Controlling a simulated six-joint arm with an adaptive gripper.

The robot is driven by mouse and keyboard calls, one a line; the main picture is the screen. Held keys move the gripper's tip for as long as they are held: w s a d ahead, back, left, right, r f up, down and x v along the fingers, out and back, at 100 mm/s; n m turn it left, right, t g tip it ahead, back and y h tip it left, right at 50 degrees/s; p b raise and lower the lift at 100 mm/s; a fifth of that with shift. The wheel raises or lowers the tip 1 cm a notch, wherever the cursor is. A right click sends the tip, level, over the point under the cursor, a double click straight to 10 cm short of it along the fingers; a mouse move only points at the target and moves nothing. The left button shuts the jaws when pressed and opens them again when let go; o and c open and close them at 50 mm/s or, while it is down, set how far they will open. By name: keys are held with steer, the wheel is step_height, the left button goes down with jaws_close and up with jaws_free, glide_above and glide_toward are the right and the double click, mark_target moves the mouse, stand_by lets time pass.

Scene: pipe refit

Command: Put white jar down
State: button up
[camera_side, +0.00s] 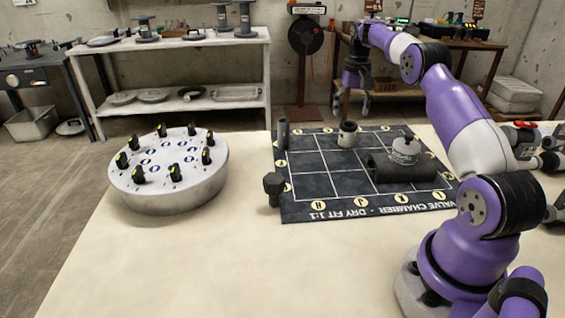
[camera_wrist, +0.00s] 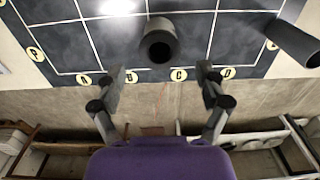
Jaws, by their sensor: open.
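A white lidded jar (camera_side: 405,150) with a small knob stands upright on the right part of the dark grid mat (camera_side: 330,184). It is at a dark pipe lying on its side (camera_side: 402,172); I cannot tell whether it rests on the pipe or behind it. My gripper (camera_side: 353,108) is open and empty, pointing down near the mat's far edge, apart from the jar. Its spread fingers show in the wrist view (camera_wrist: 160,78), with an upright dark hollow cylinder (camera_wrist: 160,42) beyond them. The jar is not identifiable in the wrist view.
A round drum with black-yellow knobs (camera_side: 170,180) is farther left. The front table is clear.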

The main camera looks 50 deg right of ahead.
steer(key=s+a+r+n+t, duration=0.1)
steer(key=a+r+n, duration=0.1)
steer(key=a+r, duration=0.6)
steer(key=s+a+r+n+t, duration=0.1)
steer(key=a+r+n+t, duration=0.3)
steer(key=a, duration=0.7)
steer(key=s+a+f+n, duration=0.3)
steer(key=s+a, duration=0.8)
steer(key=s, duration=0.1)
steer(key=shift+s+a+f+t, duration=0.15)
steer(key=shift+a+f+t, duration=0.05)
steer(key=shift+f+t, duration=0.15)
